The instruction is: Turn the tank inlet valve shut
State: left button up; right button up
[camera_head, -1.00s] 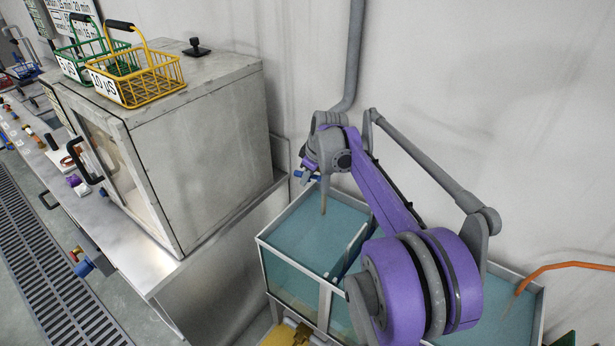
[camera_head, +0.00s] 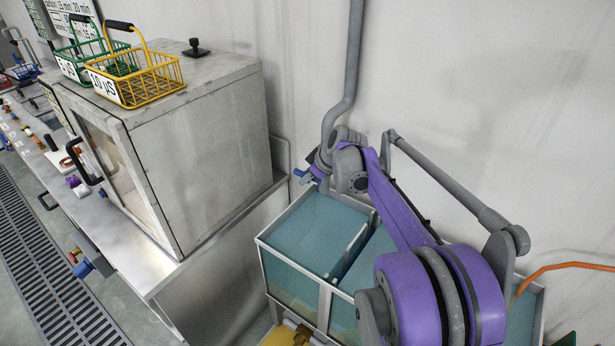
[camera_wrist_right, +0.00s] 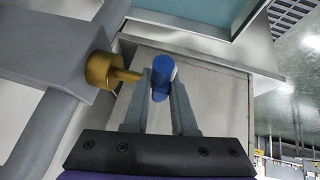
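The tank inlet valve shows in the right wrist view as a brass body (camera_wrist_right: 103,70) on a grey pipe fitting, with a brass stem reaching right to a blue handle (camera_wrist_right: 163,75). My right gripper (camera_wrist_right: 161,88) has one finger on each side of the blue handle and looks shut on it. In the head view the blue handle (camera_head: 303,176) is small, by the wall pipe above the tank's left back corner, and my right wrist partly hides it. The tank (camera_head: 310,235) holds blue-green liquid. My left gripper is out of view.
A grey cabinet (camera_head: 205,130) on a metal bench stands left of the tank, with a yellow basket (camera_head: 150,82) and a green basket (camera_head: 90,60) on top. A grey pipe (camera_head: 350,75) runs down the wall. An orange hose (camera_head: 570,266) is at right.

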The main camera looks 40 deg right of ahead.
jog(key=o, duration=0.4)
jog(key=v, duration=1)
jog(key=shift+s+r, duration=0.25)
jog(key=shift+r, duration=0.05)
